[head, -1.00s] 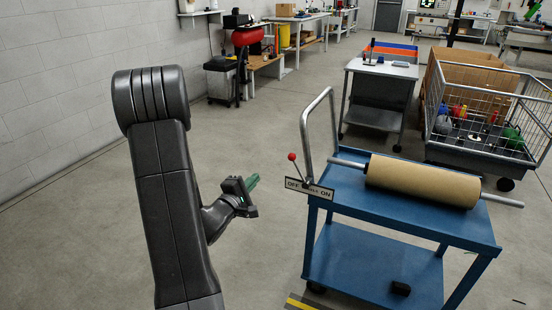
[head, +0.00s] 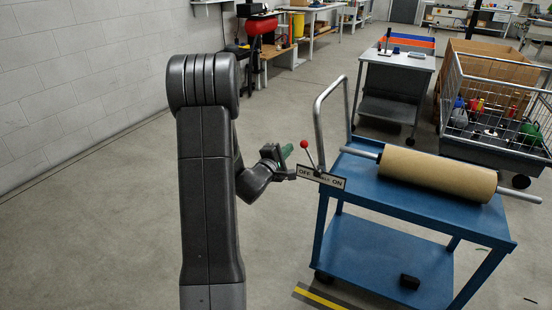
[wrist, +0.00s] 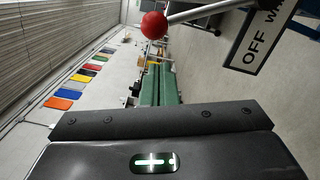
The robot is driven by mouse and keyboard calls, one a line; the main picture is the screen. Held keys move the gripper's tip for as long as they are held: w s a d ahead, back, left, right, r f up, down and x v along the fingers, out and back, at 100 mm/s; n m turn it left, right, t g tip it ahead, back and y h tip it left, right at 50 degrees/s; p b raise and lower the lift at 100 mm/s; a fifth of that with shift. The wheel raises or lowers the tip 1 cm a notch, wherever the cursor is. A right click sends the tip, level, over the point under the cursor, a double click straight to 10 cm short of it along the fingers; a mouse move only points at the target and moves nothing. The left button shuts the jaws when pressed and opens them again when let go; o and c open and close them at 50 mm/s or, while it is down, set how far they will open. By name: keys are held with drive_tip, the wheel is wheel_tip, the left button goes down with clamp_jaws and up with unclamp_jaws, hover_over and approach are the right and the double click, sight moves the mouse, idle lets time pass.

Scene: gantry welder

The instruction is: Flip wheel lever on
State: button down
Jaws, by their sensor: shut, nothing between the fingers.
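The wheel lever (head: 312,157) is a thin rod with a red ball knob (head: 304,144). It stands on an OFF/ON sign plate (head: 321,178) at the left end of a blue cart (head: 430,207), and leans toward the OFF side. My gripper (head: 287,152), with green fingers, is shut and empty, just left of the knob. In the wrist view the red knob (wrist: 154,25) is at the top, beyond and close to the green fingers (wrist: 157,85). The OFF part of the sign (wrist: 262,36) is at upper right. Whether the fingers touch the knob cannot be told.
The cart carries a brown roll (head: 438,175) on a metal bar and has an upright handle (head: 319,120). A grey table (head: 399,61) and a wire cage bin (head: 500,85) stand behind. The floor left of the cart is clear.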

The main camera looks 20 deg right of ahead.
sight(301, 144)
drive_tip(key=shift+s+d+r, duration=0.3)
drive_tip(key=shift+s+d, duration=0.25)
drive_tip(key=shift+d, duration=0.1)
drive_tip(key=shift+s+r, duration=0.1)
drive_tip(key=shift+s+d+r+m, duration=0.15)
drive_tip(key=shift+d+m, duration=0.05)
drive_tip(key=shift+m, duration=0.2)
drive_tip(key=shift+s+d+r+m, duration=0.45)
drive_tip(key=shift+s+r+m, duration=0.1)
drive_tip(key=shift+m, duration=0.25)
drive_tip(key=s+d+r+m+b, duration=0.1)
drive_tip(key=s+d+m+b, duration=0.4)
drive_tip(key=s+d+m, duration=0.1)
drive_tip(key=shift+s+d+m+y, duration=0.25)
drive_tip(key=shift+s+m, duration=0.5)
drive_tip(key=shift+m, duration=0.45)
